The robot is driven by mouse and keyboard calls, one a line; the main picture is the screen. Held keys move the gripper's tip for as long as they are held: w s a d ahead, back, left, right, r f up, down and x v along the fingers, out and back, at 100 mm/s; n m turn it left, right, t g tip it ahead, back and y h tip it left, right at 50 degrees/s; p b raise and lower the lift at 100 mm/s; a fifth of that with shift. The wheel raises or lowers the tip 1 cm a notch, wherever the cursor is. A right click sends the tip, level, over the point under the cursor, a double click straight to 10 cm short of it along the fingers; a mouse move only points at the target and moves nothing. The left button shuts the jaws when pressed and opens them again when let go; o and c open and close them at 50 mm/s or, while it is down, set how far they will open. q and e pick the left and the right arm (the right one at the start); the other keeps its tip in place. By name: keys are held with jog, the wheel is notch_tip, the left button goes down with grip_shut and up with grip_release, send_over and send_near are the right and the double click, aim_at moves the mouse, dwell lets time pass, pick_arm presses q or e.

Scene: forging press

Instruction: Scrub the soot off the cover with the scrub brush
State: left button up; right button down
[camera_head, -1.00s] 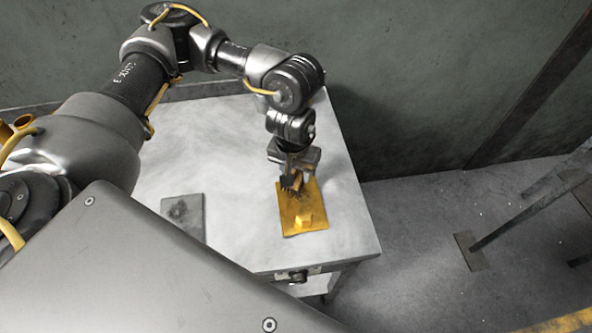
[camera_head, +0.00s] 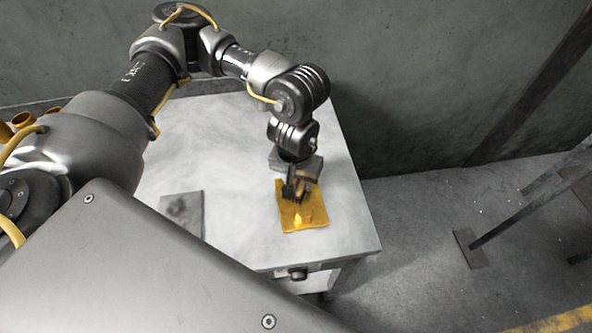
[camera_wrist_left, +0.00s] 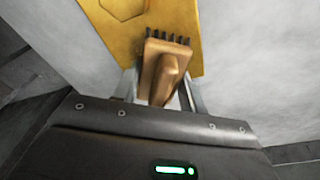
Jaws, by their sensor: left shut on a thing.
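My left gripper (camera_head: 299,182) is over the far part of the cover, shut on the scrub brush. The brush (camera_wrist_left: 165,70) has a brown body and dark bristles, and its bristle end overlaps the cover in the wrist view. I cannot tell whether the bristles touch the cover. The gripper and brush hide the far part of the cover, and I cannot make out soot there. My right gripper is not in view.
A grey plate (camera_head: 184,213) with a dark smudge lies on the table (camera_head: 235,135), left of the cover. The table top between them is clear. A dark wall stands behind the table, and metal posts stand on the floor at the right.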

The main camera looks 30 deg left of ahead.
aim_at(301, 198)
pick_arm(q)
jog(key=shift+s+d+f, duration=0.1)
jog(key=shift+s+d, duration=0.65)
jog(key=shift+s, duration=0.2)
jog(key=shift+s+d+f, duration=0.1)
jog(key=shift+s+d, duration=0.65)
jog(key=shift+s, duration=0.2)
